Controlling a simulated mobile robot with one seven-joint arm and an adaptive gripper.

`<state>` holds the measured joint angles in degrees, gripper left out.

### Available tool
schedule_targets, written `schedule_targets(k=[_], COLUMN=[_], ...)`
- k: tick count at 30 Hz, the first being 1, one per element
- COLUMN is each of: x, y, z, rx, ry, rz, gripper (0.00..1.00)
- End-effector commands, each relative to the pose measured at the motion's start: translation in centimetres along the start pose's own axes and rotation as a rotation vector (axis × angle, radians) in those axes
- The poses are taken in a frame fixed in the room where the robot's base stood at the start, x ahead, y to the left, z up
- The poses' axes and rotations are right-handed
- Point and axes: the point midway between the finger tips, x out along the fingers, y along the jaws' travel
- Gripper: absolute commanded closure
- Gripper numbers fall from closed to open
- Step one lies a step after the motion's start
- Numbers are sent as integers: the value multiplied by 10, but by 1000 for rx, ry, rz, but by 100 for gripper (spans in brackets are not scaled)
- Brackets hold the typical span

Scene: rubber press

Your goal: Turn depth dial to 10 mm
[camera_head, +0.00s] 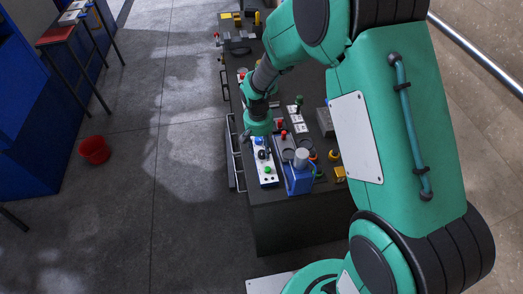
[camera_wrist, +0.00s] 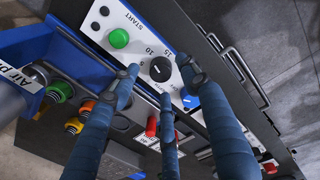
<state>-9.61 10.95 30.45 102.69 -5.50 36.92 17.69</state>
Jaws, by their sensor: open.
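The depth dial (camera_wrist: 160,68) is a small round black knob on a white control panel (camera_wrist: 92,22). The numbers 5, 10 and 15 are printed around it, and a small light mark shows on its face; I cannot tell exactly which number it points to. My gripper (camera_wrist: 160,84) has three dark blue fingers, spread open around the dial with nothing clearly gripped. I cannot tell whether any fingertip touches the knob. In the head view the panel (camera_head: 267,181) lies just below the end of my arm, and the fingers are mostly hidden.
A green START button (camera_wrist: 118,38) and a blue button (camera_wrist: 190,100) flank the dial. A blue-framed press part (camera_head: 300,180) stands beside the panel. Red, orange and yellow fittings crowd the bench nearby. A red bucket (camera_head: 95,150) stands on open floor at left.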

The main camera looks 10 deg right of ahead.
Motion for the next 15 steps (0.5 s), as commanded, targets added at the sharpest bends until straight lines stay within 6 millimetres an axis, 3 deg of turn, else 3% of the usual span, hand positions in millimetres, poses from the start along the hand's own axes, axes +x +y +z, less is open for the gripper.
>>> schedule_targets(k=[15], x=[-80], y=[0], z=[0], rx=[1], ry=[1], rz=[-1], gripper=[55])
